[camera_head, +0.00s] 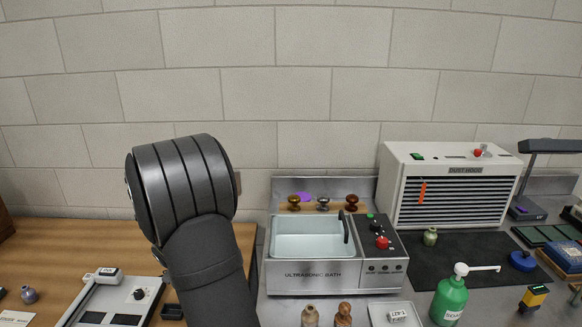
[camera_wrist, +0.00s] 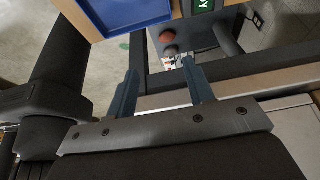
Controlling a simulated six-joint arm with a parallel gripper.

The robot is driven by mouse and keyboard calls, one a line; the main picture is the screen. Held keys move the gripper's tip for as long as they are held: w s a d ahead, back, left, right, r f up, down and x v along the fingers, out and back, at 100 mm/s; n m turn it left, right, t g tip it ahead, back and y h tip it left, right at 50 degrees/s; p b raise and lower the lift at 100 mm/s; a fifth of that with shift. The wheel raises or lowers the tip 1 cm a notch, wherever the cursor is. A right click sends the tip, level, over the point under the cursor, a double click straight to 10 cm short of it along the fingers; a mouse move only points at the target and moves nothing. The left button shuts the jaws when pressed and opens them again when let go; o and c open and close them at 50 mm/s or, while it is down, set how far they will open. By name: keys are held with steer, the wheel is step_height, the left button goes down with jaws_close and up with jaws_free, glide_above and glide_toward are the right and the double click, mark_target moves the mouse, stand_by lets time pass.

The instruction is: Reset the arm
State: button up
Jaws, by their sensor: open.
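My arm rises in front of the wooden bench at the left of the head view, its dark links bent over against the wall. My gripper is out of sight there. In the wrist view my gripper (camera_wrist: 162,78) shows as two blue-grey fingers set well apart. Nothing is held between the fingers.
An ultrasonic bath (camera_head: 306,272) stands right of my arm, with a dust hood (camera_head: 448,190) further right. A flat white device (camera_head: 118,301) lies left of my arm.

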step_height(320, 180, up, 24)
steer(key=w+d+r, duration=0.1)
steer(key=w+d, duration=0.5)
steer(key=d, duration=0.2)
steer(key=shift+w, duration=0.35)
steer(key=shift+d, duration=0.1)
